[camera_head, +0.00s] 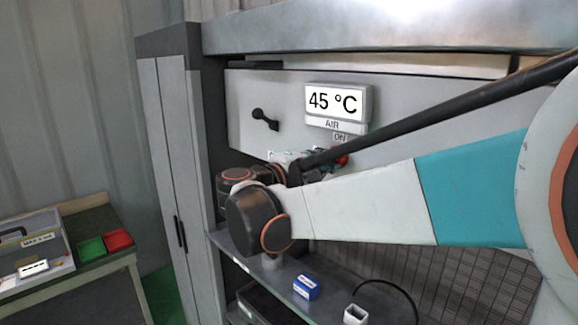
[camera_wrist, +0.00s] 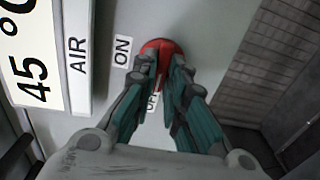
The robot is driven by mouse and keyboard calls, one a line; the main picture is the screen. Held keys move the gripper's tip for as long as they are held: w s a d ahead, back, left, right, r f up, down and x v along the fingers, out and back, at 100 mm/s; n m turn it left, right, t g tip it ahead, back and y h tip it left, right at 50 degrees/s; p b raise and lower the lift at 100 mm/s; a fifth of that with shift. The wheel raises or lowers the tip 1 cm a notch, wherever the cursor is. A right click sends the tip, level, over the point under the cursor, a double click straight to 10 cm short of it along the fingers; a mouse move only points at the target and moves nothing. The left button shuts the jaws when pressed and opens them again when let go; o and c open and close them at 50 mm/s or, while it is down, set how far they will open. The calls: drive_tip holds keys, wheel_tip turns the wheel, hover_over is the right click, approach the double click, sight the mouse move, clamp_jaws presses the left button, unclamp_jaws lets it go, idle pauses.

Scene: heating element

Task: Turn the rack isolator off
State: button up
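The rack isolator is a red rotary knob (camera_wrist: 162,46) on the grey panel; in the head view a little red (camera_head: 342,161) shows below the ON label (camera_head: 341,138). In the wrist view the ON label (camera_wrist: 122,52) is left of the knob, and a partly hidden OFF label (camera_wrist: 152,101) is below it, behind the fingers. My gripper (camera_wrist: 166,64) is at the knob, its fingertips close together with a red part between them, and appears shut on it. The fingers hide much of the handle, so its exact angle is unclear.
A display (camera_head: 337,102) reads 45 °C above an AIR label. A black lever (camera_head: 264,119) is left of it. A shelf below holds a blue box (camera_head: 306,287) and a white block (camera_head: 355,314). A side table at left has green (camera_head: 91,247) and red (camera_head: 118,239) trays.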

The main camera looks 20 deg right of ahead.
drive_tip(key=o, duration=0.3)
drive_tip(key=shift+a, duration=0.1)
